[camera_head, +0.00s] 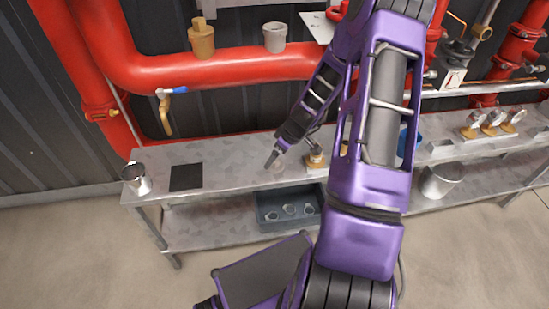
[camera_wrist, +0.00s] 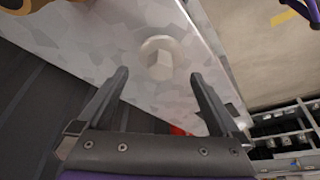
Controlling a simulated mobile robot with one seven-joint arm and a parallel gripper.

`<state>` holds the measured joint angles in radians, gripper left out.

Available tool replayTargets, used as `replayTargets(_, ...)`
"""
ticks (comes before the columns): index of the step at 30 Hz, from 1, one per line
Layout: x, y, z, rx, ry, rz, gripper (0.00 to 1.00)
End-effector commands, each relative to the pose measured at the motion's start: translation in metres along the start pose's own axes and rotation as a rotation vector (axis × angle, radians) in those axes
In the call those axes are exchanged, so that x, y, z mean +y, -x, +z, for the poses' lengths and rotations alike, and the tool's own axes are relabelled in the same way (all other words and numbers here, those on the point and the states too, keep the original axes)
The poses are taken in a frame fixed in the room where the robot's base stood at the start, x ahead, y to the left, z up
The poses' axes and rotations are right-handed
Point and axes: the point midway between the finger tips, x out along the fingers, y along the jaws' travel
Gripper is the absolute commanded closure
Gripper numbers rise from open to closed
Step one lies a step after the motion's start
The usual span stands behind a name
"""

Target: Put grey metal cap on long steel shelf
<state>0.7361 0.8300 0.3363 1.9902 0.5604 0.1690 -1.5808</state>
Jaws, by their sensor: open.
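A pale grey round cap with a hexagonal top (camera_wrist: 160,60) sits on the long steel shelf (camera_wrist: 95,45) in the wrist view. My gripper (camera_wrist: 158,74) is open and empty, its two fingertips apart with the cap showing between and just beyond them. I cannot tell whether the fingers touch it. In the head view my gripper (camera_head: 272,161) is low over the upper deck of the long steel shelf (camera_head: 225,165), and the cap is only faintly visible beside it.
A metal can (camera_head: 136,179) and a black square (camera_head: 186,177) lie at the shelf's left end. A dark bin (camera_head: 287,208) with several pieces stands on the lower deck. Red pipes (camera_head: 235,68) run behind, near a brass fitting (camera_head: 201,38) and a grey cup-shaped piece (camera_head: 275,37). Gauges (camera_head: 492,122) stand right.

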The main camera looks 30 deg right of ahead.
Motion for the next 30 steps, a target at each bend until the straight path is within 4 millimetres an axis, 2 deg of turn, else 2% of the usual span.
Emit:
replayTargets(1, 0.001, 0.015, -0.001, 0.001, 0.000, 0.004, 0.00)
replayTargets(6, 0.001, 0.051, -0.001, 0.001, 0.000, 0.004, 0.00)
replayTargets(12, 0.001, 0.079, 0.000, 0.001, -0.001, 0.002, 0.00)
replayTargets(17, 0.000, 0.087, 0.000, 0.000, -0.001, 0.000, 0.00)
replayTargets(30, 0.000, 0.087, 0.000, 0.000, -0.001, -0.001, 0.00)
